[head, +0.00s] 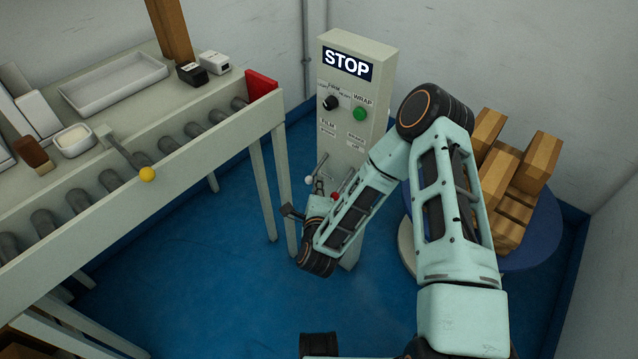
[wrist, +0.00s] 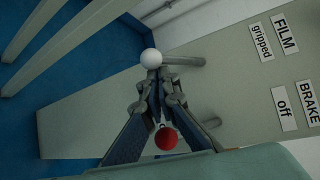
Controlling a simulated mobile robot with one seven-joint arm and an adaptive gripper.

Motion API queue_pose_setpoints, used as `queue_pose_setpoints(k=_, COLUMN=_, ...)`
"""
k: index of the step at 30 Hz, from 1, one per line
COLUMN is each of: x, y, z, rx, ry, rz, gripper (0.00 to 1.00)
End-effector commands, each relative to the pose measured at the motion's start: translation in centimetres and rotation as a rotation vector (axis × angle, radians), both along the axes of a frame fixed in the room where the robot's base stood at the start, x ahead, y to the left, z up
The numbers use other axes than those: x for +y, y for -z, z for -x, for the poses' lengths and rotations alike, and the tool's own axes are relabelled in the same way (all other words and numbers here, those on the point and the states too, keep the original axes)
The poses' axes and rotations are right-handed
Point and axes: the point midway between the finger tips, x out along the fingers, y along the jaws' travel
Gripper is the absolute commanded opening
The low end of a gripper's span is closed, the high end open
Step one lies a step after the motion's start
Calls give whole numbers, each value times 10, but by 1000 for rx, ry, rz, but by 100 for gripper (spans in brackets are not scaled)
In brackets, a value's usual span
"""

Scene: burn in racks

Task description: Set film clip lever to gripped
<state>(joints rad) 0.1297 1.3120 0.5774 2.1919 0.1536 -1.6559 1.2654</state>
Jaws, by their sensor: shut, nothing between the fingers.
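A lever with a white ball (head: 308,180) is on the front of the grey control cabinet (head: 350,150), under the FILM label (head: 328,124). In the wrist view the white ball (wrist: 151,58) is just beyond my fingertips, with its grey bar behind it. A label beside FILM reads "gripped" (wrist: 261,42). My gripper (wrist: 161,76) is shut and empty, its tips at or very near the white ball; contact cannot be told. A red ball (wrist: 166,138) shows between and below my fingers; it also shows in the head view (head: 335,197).
The cabinet has a STOP sign (head: 347,64), a black knob (head: 330,103) and a green button (head: 359,114). A label reads BRAKE (wrist: 309,101), with "off". A roller conveyor (head: 200,160) stands left.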

Motion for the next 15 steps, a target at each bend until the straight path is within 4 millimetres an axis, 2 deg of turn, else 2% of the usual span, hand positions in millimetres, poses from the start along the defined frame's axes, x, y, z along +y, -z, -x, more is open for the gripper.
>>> queue_pose_setpoints(k=8, x=3, y=-20, z=3, rx=96, ry=-1, rz=-80, gripper=0)
queue_pose_setpoints(k=15, x=5, y=-42, z=5, rx=262, ry=0, rz=-211, gripper=0)
